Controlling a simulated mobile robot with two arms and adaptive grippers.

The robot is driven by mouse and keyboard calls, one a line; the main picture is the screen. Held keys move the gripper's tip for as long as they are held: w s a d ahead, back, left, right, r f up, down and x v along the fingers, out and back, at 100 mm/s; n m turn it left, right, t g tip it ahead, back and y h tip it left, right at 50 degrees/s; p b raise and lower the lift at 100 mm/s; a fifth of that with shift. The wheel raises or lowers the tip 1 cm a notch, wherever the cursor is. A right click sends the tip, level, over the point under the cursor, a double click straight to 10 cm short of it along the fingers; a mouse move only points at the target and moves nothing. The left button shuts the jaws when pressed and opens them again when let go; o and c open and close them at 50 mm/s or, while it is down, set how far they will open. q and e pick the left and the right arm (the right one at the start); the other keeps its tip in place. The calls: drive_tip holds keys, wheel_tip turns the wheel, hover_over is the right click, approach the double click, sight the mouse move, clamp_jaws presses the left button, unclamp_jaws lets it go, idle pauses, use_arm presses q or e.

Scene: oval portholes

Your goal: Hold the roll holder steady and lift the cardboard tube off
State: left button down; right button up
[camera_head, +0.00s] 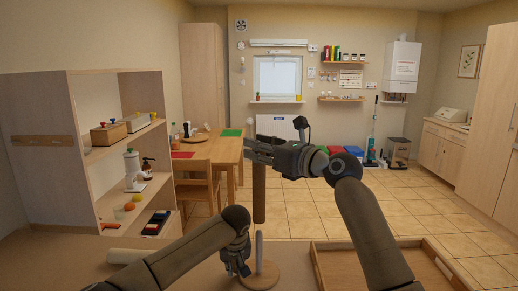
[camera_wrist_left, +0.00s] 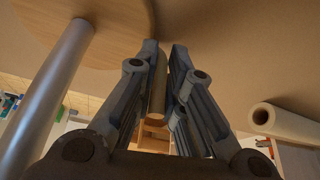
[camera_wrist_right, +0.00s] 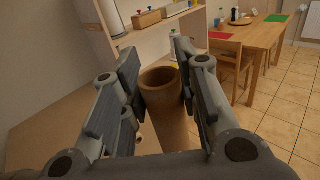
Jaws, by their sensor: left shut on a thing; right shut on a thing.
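The roll holder has a round wooden base (camera_head: 262,277) and a thin metal post (camera_head: 259,247). The post also shows in the left wrist view (camera_wrist_left: 45,95). My left gripper (camera_head: 236,266), low beside the post, is shut on a slim brownish upright part of the holder (camera_wrist_left: 157,85). My right gripper (camera_head: 258,152) is shut on the upper end of the brown cardboard tube (camera_head: 259,195), which hangs upright above the post. Its lower end appears just clear of the post's top. In the right wrist view the tube's open top (camera_wrist_right: 161,80) sits between the fingers.
A pale roll (camera_head: 126,256) lies on the worktop to the left. An open wooden tray (camera_head: 322,268) stands to the right, partly behind my right arm. A shelf unit (camera_head: 85,150) stands at the left, with a table (camera_head: 222,152) and chair beyond.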

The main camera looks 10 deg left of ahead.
sight(264, 180)
use_arm(q)
drive_tip(key=c, duration=1.4)
unclamp_jaws()
drive_tip(key=shift+c, duration=0.2)
drive_tip(key=shift+r, duration=0.15)
drive_tip(key=v, duration=1.1)
drive_tip(key=shift+s+r, duration=0.25)
drive_tip(key=shift+r, duration=0.05)
drive_tip(key=shift+d+f, duration=0.1)
drive_tip(key=x, duration=1.2)
drive_tip(key=shift+w, duration=0.1)
use_arm(e)
wheel_tip(264, 180, down, 8)
drive_tip(key=shift+f, duration=0.2)
drive_tip(key=shift+r, duration=0.1)
